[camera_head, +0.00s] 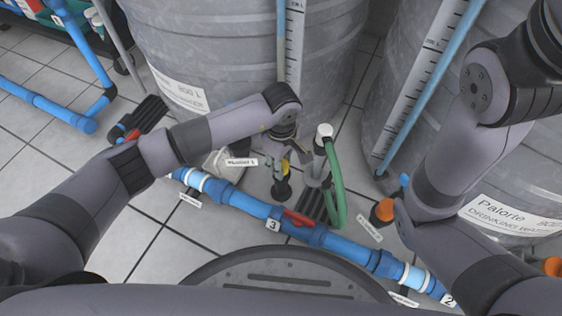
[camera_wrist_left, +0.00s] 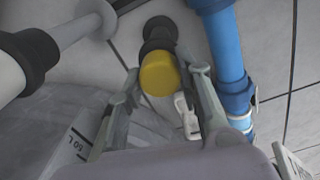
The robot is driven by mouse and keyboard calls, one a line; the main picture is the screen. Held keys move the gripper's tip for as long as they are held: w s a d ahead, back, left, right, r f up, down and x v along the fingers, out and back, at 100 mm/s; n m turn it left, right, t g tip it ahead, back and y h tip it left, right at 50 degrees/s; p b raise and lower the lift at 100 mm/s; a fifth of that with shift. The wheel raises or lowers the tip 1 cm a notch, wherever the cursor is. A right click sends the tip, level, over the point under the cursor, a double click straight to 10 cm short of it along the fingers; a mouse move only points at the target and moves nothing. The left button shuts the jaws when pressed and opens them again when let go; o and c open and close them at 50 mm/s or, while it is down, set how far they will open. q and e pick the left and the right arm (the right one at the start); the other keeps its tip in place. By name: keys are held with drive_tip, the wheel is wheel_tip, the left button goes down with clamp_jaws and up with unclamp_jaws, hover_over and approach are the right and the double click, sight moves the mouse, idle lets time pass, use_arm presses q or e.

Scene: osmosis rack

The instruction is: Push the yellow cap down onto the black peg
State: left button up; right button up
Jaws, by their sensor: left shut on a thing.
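The yellow cap (camera_wrist_left: 159,75) lies between the two fingers of my left gripper (camera_wrist_left: 165,78) in the left wrist view, and the gripper is shut on it. In the head view the left gripper (camera_head: 290,160) points down, with a small part of the cap (camera_head: 284,166) showing. The black peg (camera_head: 282,189) stands just below the cap; it also shows beside the cap in the left wrist view (camera_wrist_left: 158,35). I cannot tell whether the cap is fully seated on the peg. My right gripper is out of view.
A blue pipe (camera_head: 245,202) with a red-handled valve (camera_head: 298,217) runs along the floor close in front. A white-topped post (camera_head: 324,132) and green hose (camera_head: 337,180) stand just right of the left gripper. Large grey tanks (camera_head: 210,60) rise behind.

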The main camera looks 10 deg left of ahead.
use_arm(q)
drive_tip(key=shift+f+b, duration=0.3)
drive_tip(key=shift+f, duration=0.1)
drive_tip(key=o, duration=0.9)
wheel_tip(320, 180, up, 12)
idle(0.4)
idle(0.4)
